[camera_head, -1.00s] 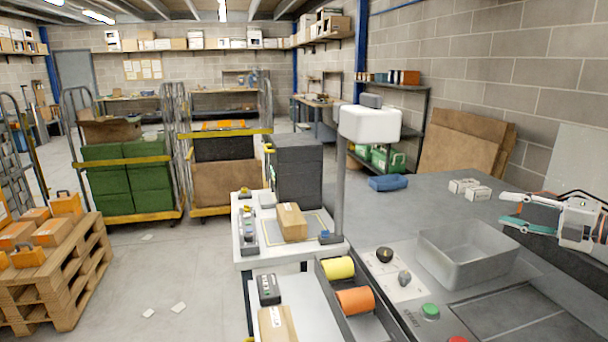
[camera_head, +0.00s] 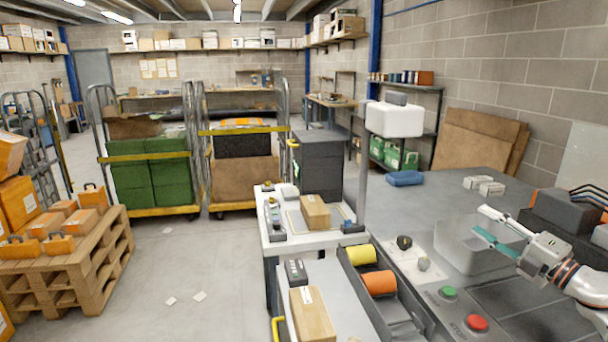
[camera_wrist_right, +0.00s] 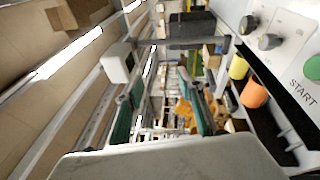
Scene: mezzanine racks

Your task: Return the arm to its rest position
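In the right wrist view the two green-padded fingers (camera_wrist_right: 160,112) also stand apart and empty. My left gripper is in neither view.
A bench panel holds a green button (camera_head: 448,293), a red button (camera_head: 477,323) and knobs. A yellow roll (camera_head: 361,255) and an orange roll (camera_head: 379,283) lie in a dark tray. Cartons (camera_head: 314,212) stand left of it. A white box on a post (camera_head: 394,120) rises behind.

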